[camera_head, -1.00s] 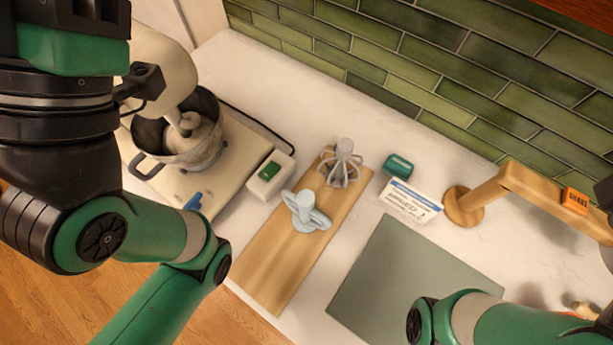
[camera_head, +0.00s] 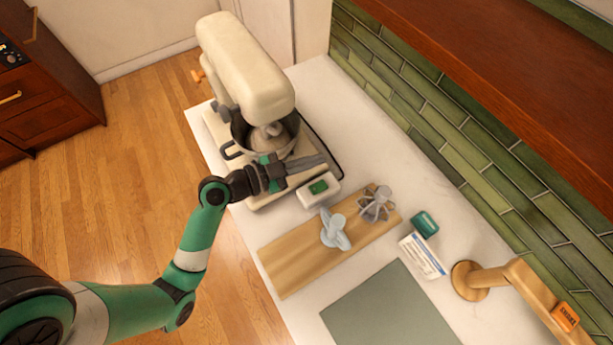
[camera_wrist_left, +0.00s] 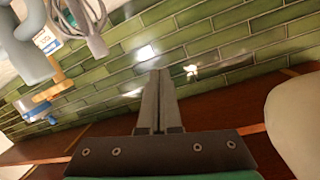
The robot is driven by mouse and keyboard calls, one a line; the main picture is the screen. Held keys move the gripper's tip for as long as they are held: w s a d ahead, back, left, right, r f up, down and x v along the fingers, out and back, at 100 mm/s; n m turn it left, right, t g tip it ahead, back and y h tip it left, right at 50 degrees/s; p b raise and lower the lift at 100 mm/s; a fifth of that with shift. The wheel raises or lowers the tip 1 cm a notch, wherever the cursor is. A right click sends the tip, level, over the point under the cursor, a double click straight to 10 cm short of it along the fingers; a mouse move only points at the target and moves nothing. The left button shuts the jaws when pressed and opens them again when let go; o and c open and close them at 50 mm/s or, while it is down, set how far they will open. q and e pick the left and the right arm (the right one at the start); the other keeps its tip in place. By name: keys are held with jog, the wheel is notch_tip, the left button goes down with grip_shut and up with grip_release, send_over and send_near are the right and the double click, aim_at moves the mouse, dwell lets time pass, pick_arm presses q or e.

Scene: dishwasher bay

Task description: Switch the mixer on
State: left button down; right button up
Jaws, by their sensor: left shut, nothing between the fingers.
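The cream stand mixer (camera_head: 245,68) stands at the far end of the counter. Its steel bowl (camera_head: 284,142) is on the base under the head, with an attachment in it. A small white box with a green switch (camera_head: 318,187) sits beside the base. My left gripper (camera_head: 324,161) is shut and empty, its fingers over the counter end of the base, just above the white box in the picture. I cannot tell whether it touches anything. In the left wrist view its closed fingers (camera_wrist_left: 158,75) point toward the tiles. My right gripper is not in view.
A wooden board (camera_head: 290,265) holds a flat beater (camera_head: 335,232) and a whisk (camera_head: 376,203). A teal block (camera_head: 425,224), a printed card (camera_head: 423,256), a wooden stand (camera_head: 469,281) and a grey-green mat (camera_head: 390,312) lie along the counter. A dark cable curves behind the mixer.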

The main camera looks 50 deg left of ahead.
pick_arm(q)
jog(key=s+f+n+g+y+p, duration=0.1)
jog(key=s+f+n+p, duration=0.1)
jog(key=s, duration=0.3)
jog(key=s+a+f+n+g+y+p, duration=0.1)
jog(key=s+f+n+p, duration=0.1)
jog(key=s+f, duration=0.2)
jog(key=shift+s+f+n, duration=0.25)
jog(key=shift+s+n, duration=0.15)
jog(key=shift+s, duration=0.5)
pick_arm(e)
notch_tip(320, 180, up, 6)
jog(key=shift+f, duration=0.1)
pick_arm(q)
jog(key=shift+a, duration=0.1)
jog(key=b, duration=1.1)
send_over(306, 195)
jog(key=f, duration=0.2)
jog(key=w+f, duration=0.1)
jog(key=f, duration=0.3)
jog(key=shift+s+f, duration=0.35)
jog(key=shift+s, duration=0.05)
jog(key=shift+f, duration=0.4)
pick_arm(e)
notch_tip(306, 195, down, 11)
